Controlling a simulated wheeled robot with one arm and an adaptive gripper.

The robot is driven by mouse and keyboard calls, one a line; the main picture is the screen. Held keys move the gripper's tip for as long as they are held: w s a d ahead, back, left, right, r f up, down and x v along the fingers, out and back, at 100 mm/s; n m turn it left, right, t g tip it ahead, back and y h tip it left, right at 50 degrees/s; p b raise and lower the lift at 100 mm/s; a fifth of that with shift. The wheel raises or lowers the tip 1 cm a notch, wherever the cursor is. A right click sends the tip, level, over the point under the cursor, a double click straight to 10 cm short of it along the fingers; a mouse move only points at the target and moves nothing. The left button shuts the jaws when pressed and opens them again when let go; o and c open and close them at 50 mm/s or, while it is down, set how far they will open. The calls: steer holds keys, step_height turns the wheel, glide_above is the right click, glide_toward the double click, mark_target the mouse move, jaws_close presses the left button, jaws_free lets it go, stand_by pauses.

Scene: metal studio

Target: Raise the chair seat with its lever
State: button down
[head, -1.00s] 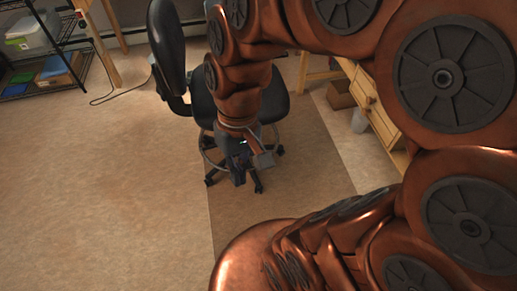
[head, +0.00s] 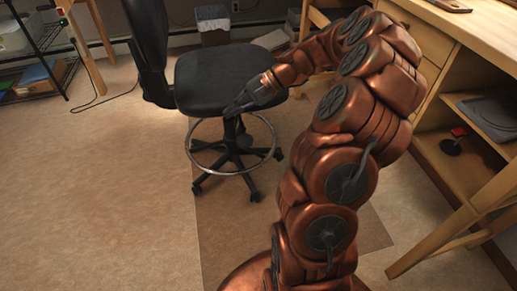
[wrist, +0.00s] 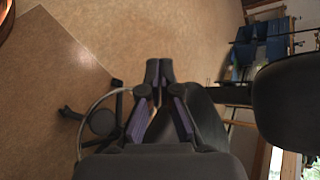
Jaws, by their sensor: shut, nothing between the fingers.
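The black office chair stands on the floor, its seat (head: 215,75) level and its backrest (head: 148,40) to the left. A ring footrest (head: 205,170) and a wheeled base (head: 235,158) are below the seat. My gripper (head: 230,111) is at the near edge of the seat, by the top of the column; I cannot tell whether it touches. In the wrist view my gripper (wrist: 159,70) has its fingertips together, with nothing seen between them. The seat (wrist: 205,115) and backrest (wrist: 285,95) lie right of it there. I cannot make out the lever.
A wooden desk (head: 470,50) with shelves stands at the right. A wire shelf (head: 35,60) with bins is at the left. A waste bin (head: 212,25) stands behind the chair. The floor (head: 100,200) at the left front is clear.

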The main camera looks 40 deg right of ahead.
steer(key=s+d+f+m+t+h+b, duration=0.15)
steer(key=d+f+m+t+b, duration=0.65)
steer(key=d+f, duration=1.3)
steer(key=w+a+f+g+b, duration=0.1)
steer(key=w+a+b, duration=0.5)
steer(key=a+b, duration=0.1)
steer(key=shift+w+a+n+g, duration=0.3)
steer(key=shift+a+n+g, duration=0.1)
steer(key=shift+a, duration=0.15)
steer(key=shift+h, duration=0.35)
